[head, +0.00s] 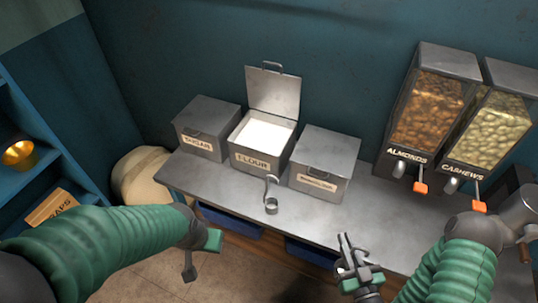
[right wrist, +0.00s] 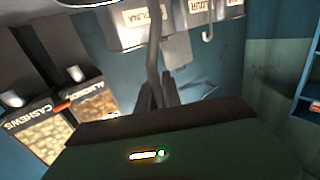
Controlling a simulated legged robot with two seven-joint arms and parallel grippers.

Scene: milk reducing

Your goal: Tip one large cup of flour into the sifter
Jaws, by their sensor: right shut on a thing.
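The open flour bin (head: 262,155), full of white flour, stands at the back of the metal table with its lid raised. A small metal cup (head: 271,205) with a hooked handle stands on the table in front of it. My right gripper (head: 345,243) is over the table's front edge, right of this cup. In the right wrist view it is shut on a thin metal handle (right wrist: 153,65). A round rim shows at that view's top edge; I cannot tell if it joins the handle.
Almond (head: 430,105) and cashew (head: 492,125) dispensers hang at the right. Blue shelves (head: 25,150) stand at the left. The tabletop (head: 350,215) right of the cup is clear.

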